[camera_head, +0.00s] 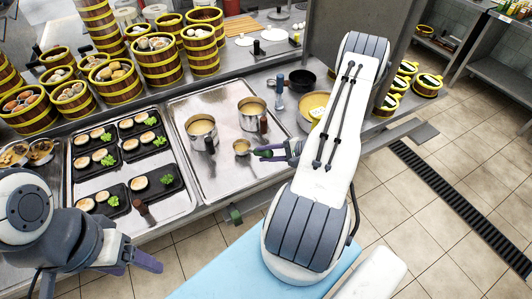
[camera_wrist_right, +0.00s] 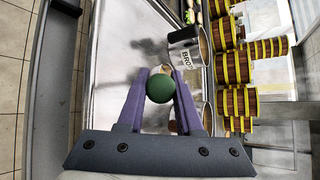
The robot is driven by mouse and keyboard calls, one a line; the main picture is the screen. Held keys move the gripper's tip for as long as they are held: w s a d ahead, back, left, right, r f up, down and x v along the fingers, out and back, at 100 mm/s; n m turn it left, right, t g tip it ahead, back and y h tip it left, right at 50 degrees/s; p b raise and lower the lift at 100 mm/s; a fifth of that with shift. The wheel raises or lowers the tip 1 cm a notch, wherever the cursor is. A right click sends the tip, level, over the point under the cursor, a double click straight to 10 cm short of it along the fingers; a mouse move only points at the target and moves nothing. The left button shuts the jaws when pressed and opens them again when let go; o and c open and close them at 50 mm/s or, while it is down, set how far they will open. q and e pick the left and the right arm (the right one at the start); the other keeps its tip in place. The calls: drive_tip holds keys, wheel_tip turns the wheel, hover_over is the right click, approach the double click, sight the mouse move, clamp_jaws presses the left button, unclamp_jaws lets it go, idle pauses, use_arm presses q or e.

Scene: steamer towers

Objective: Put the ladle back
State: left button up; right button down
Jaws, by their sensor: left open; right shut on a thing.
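The ladle (camera_head: 241,147) has a small round metal bowl, seen above the metal tray just in front of the two pots. My right gripper (camera_head: 268,152) is shut on its handle. In the right wrist view, the handle's round green end (camera_wrist_right: 160,88) sits between the purple fingers (camera_wrist_right: 160,100) and hides much of the ladle. The left pot (camera_head: 201,130) and right pot (camera_head: 251,112) stand on the tray, holding pale brown contents; the ladle bowl is outside both. My left gripper (camera_head: 140,262) is open and empty at the lower left, in front of the counter.
Black plates (camera_head: 128,193) of food lie on a tray left of the pots. Steamer towers (camera_head: 160,65) stand behind. A yellowish bowl (camera_head: 315,106) and dark pan (camera_head: 301,80) are to the right. The pot tray's front (camera_head: 205,180) is clear.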

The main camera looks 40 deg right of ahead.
drive_tip(key=shift+f, duration=0.3)
drive_tip(key=c, duration=0.5)
unclamp_jaws()
drive_tip(key=b+v, duration=0.2)
drive_tip(key=v, duration=0.8)
drive_tip(key=shift+s, duration=0.2)
drive_tip(key=shift+d, duration=0.15)
